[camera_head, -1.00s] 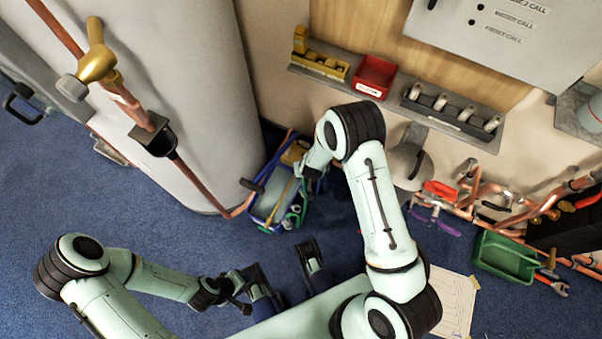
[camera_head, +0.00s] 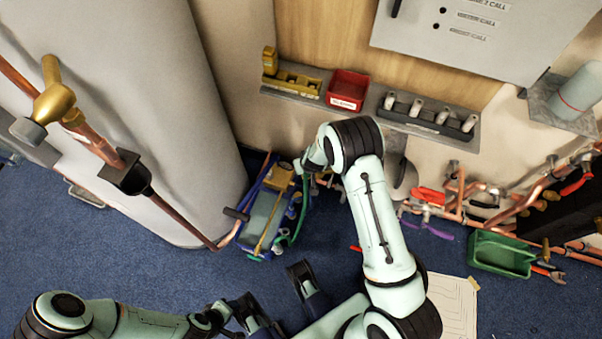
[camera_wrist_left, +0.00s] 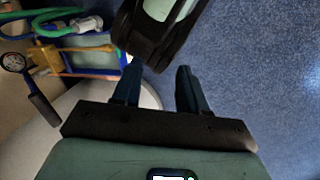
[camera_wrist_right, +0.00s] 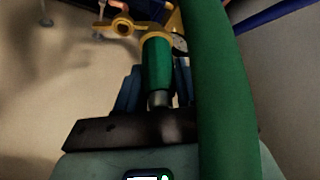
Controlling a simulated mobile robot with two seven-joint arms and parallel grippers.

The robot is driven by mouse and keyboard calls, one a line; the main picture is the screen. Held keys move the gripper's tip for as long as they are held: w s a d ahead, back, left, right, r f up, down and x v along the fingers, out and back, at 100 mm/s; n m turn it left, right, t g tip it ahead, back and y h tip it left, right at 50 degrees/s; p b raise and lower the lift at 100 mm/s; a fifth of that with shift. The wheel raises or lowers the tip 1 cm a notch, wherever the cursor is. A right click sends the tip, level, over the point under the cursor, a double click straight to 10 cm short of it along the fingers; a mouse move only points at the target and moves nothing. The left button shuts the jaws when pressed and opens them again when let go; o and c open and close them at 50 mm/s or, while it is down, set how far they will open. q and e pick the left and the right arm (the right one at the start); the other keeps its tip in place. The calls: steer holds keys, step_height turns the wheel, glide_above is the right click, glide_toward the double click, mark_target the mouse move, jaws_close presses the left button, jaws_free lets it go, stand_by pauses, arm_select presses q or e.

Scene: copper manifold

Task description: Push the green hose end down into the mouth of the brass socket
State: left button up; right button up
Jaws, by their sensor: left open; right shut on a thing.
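The green hose (camera_wrist_right: 215,85) crosses close in front of the right wrist camera. My right gripper (camera_wrist_right: 157,72) is shut on the green hose end (camera_wrist_right: 157,60), which shows a silver collar near the palm. The brass socket (camera_wrist_right: 155,37) shows just beyond the hose end, with a ringed arm to its left. Its mouth is hidden, so I cannot tell how far in the hose end sits. In the head view my right gripper (camera_head: 308,170) is at the blue-framed unit, with the hose (camera_head: 296,232) looping below. My left gripper (camera_wrist_left: 158,70) is open and empty, away from the unit.
The blue-framed unit (camera_head: 262,215) stands beside a large grey cylinder (camera_head: 180,130). A red bin (camera_head: 347,90) sits on the wall shelf. Copper pipes (camera_head: 535,205) and a green tray (camera_head: 500,252) are at the right. The blue floor in front is mostly clear.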

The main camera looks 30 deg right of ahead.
steer(key=w+d+b, duration=0.3)
steer(key=w+d, duration=0.2)
steer(key=d, duration=0.4)
arm_select(q)
steer(key=shift+w+a+f+t+y+b, duration=0.6)
steer(key=shift+w+a+f+b, duration=1)
steer(key=shift+f, duration=1.95)
steer(key=s+a+f+n+g+b, duration=0.1)
steer(key=s+f+g+b, duration=0.2)
steer(key=s+f, duration=0.3)
steer(key=shift+s+a+f+g+b, duration=0.35)
steer(key=shift+s+b, duration=0.3)
steer(key=shift+s, duration=1.1)
arm_select(e)
step_height(320, 180, down, 10)
steer(key=shift+s+d+r, duration=0.15)
steer(key=shift+d+r, duration=0.05)
steer(key=shift+d, duration=0.05)
steer(key=shift+f, duration=0.2)
steer(key=shift+f, duration=1.15)
steer(key=shift+f, duration=0.75)
